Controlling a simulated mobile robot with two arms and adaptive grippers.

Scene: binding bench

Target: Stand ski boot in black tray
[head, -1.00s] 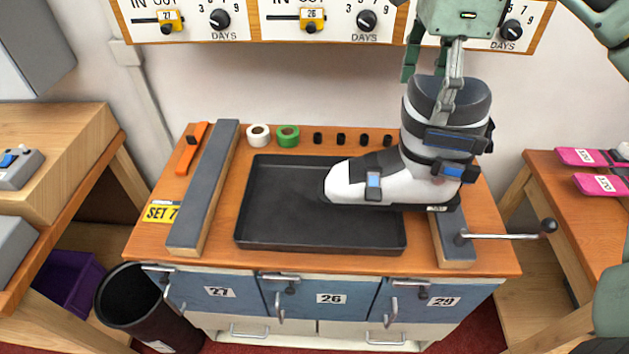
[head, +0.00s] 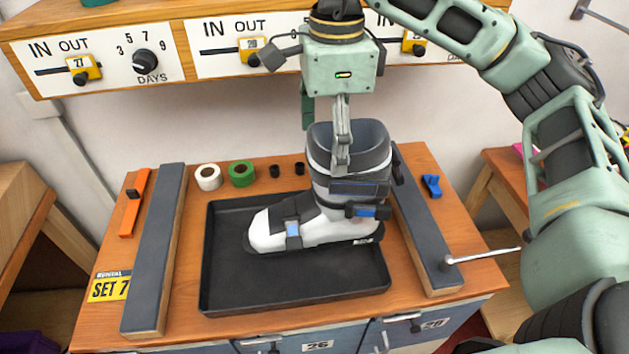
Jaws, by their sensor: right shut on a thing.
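The white, grey and black ski boot (head: 320,232) is upright, toe to the left, over the right and middle part of the black tray (head: 235,295). Its sole lies within the tray's outline; I cannot tell whether it touches the floor of the tray. My right gripper (head: 341,160) comes from above and is shut on the near wall of the boot's cuff. The boot hides the tray's back right part. My left gripper is out of view.
Dark padded bars flank the tray, one at left (head: 155,250) and one at right (head: 425,230) with a metal lever (head: 480,256). Behind the tray are white tape (head: 207,177), green tape (head: 242,173) and small black pegs. A dial panel (head: 130,50) hangs above.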

